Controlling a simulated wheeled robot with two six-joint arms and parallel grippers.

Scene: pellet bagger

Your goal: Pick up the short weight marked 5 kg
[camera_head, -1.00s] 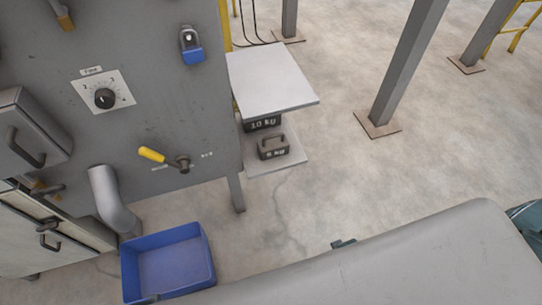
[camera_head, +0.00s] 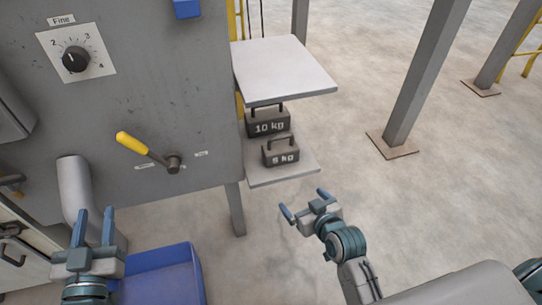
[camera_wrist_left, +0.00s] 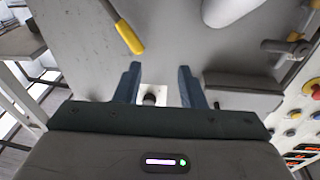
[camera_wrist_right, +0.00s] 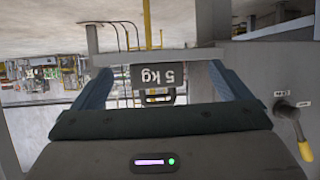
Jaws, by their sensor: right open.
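The short dark weight marked 5 kg (camera_head: 281,158) stands upright on a low grey shelf (camera_head: 292,174), its handle on top. In the right wrist view the 5 kg weight (camera_wrist_right: 150,76) appears upside down, framed between the fingers but beyond them. My right gripper (camera_head: 306,204) is open and empty, in front of and below the shelf in the head view, apart from the weight. My left gripper (camera_head: 95,214) is open and empty in front of the machine, near the blue bin. It also shows open in the left wrist view (camera_wrist_left: 158,72).
A taller weight marked 10 kg (camera_head: 268,124) stands just behind the 5 kg one. A pale upper plate (camera_head: 285,70) overhangs both. A yellow-handled lever (camera_head: 134,143) juts from the machine on the left. A blue bin (camera_head: 178,258) is below.

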